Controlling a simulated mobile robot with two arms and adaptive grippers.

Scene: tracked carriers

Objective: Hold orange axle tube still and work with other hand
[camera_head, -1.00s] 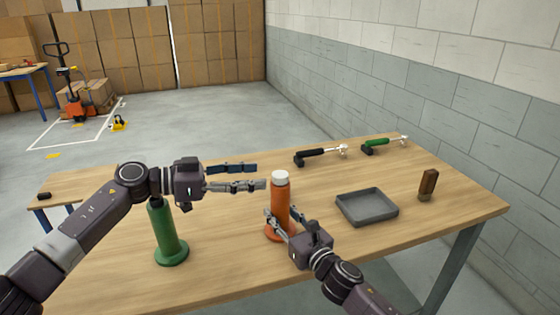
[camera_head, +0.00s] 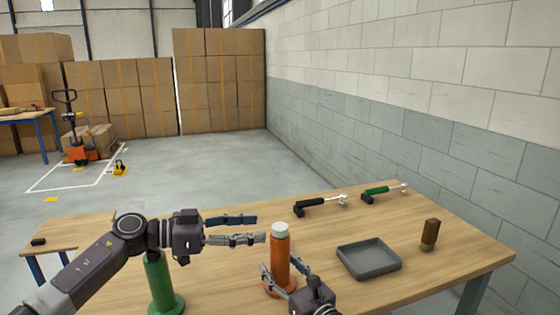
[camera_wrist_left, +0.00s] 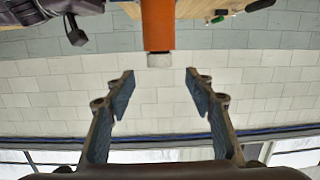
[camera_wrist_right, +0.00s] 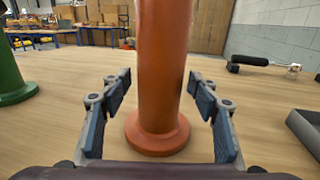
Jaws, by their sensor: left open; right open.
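The orange axle tube (camera_head: 279,262) stands upright on the wooden table, with a pale cap on top and a round foot. My left gripper (camera_head: 262,228) is open and level, its fingertips just left of the tube's top. In the left wrist view the tube (camera_wrist_left: 158,22) and its cap lie ahead of the open fingers, not between them. My right gripper (camera_head: 284,277) is open low at the tube's front. In the right wrist view the tube (camera_wrist_right: 161,70) rises between the two open fingers, with gaps on both sides.
A green tube (camera_head: 160,282) stands at left under my left arm. A grey tray (camera_head: 368,260) and a brown-handled object (camera_head: 430,234) are at right. A black-handled tool (camera_head: 318,206) and a green-handled tool (camera_head: 384,192) lie at the back. Table between tube and tray is clear.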

